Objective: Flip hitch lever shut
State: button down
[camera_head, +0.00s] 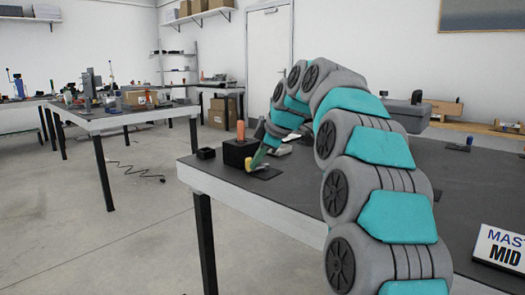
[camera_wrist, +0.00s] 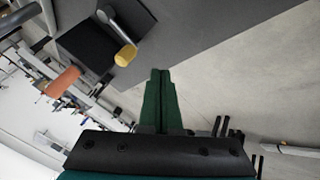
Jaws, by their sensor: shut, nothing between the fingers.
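The hitch lever (camera_wrist: 115,32) is a grey arm with a yellow knob (camera_wrist: 125,55), set at a black block (camera_wrist: 88,50) in the wrist view. In the head view, the block (camera_head: 236,153) stands near the table's left end, with the yellow knob (camera_head: 249,163) low at its front right. An orange cylinder (camera_head: 241,130) rises by the block. My gripper (camera_wrist: 160,72) has its green fingers together and empty, to the right of the knob in the wrist view, with a gap in that picture. In the head view my gripper (camera_head: 257,161) partly overlaps the knob's surroundings; contact cannot be told.
A white sign (camera_head: 499,247) stands at the right front. A grey machine (camera_head: 405,113) stands behind my arm. The floor left of the table is mostly clear.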

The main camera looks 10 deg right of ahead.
jog(key=shift+x, duration=1.15)
jog(key=shift+w+f, duration=0.1)
jog(key=shift+w, duration=0.2)
jog(key=shift+w+d+p, duration=0.1)
jog(key=shift+w+p, duration=0.15)
jog(key=shift+w, duration=0.65)
jog(key=shift+w+d+p, duration=0.15)
jog(key=shift+w+p, duration=0.05)
jog(key=shift+w, duration=0.65)
jog(key=shift+w+a+m, duration=0.25)
jog(key=shift+m, duration=0.15)
jog(key=shift+w+a+m+h, duration=0.3)
jog(key=shift+w+a+h, duration=0.1)
jog(key=shift+w+a, duration=0.1)
jog(key=shift+s+d, duration=0.1)
jog(key=shift+d, duration=0.05)
